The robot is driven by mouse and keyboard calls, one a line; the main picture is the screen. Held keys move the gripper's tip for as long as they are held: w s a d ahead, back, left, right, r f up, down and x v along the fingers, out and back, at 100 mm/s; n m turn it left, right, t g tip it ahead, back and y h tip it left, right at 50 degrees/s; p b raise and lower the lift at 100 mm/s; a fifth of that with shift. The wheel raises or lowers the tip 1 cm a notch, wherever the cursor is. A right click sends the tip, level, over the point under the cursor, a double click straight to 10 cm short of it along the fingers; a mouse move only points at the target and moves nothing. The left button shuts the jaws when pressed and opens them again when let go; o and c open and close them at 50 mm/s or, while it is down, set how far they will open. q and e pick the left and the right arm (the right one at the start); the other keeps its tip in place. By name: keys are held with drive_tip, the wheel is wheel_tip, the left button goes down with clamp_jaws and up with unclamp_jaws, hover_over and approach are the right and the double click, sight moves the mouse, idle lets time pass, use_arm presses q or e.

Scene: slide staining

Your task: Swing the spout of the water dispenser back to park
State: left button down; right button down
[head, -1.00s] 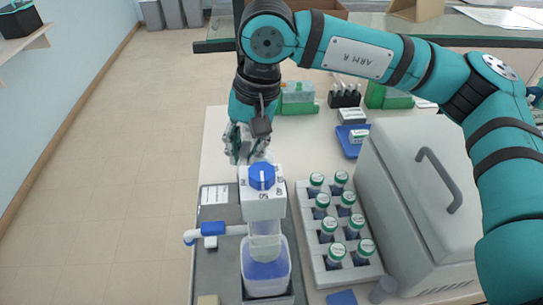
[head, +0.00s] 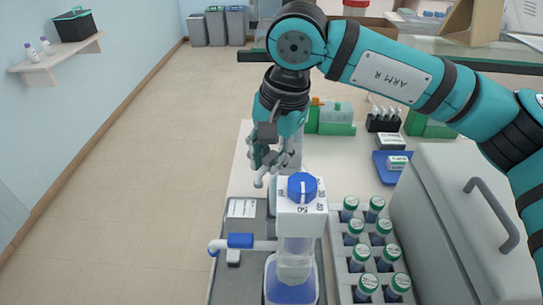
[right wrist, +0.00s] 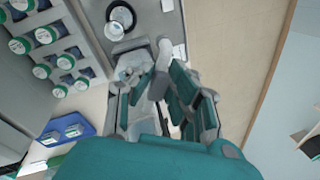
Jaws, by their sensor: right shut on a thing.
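The water dispenser (head: 299,220) stands in the head view, with a white head, a blue knob on top and a clear container below. Its spout (head: 240,241), white with a blue sleeve, points left over the grey tray and ends in a short bend. My right gripper (head: 270,170) is just behind and left of the dispenser's head, pointing down. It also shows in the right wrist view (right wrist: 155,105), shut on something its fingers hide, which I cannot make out. The spout's blue sleeve looks apart from the fingers. My left gripper is not in view.
A grey tray (head: 226,283) lies under the spout, with a white label card (head: 242,208) on it. A rack (head: 340,262) of green-capped bottles stands right of the dispenser, beside a large grey box (head: 450,200). Open floor lies left of the table.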

drive_tip(key=c, duration=1.2)
unclamp_jaws()
wheel_tip(320, 180, up, 12)
drive_tip(key=s+d, duration=0.1)
drive_tip(key=d, duration=0.1)
drive_tip(key=shift+s, duration=0.1)
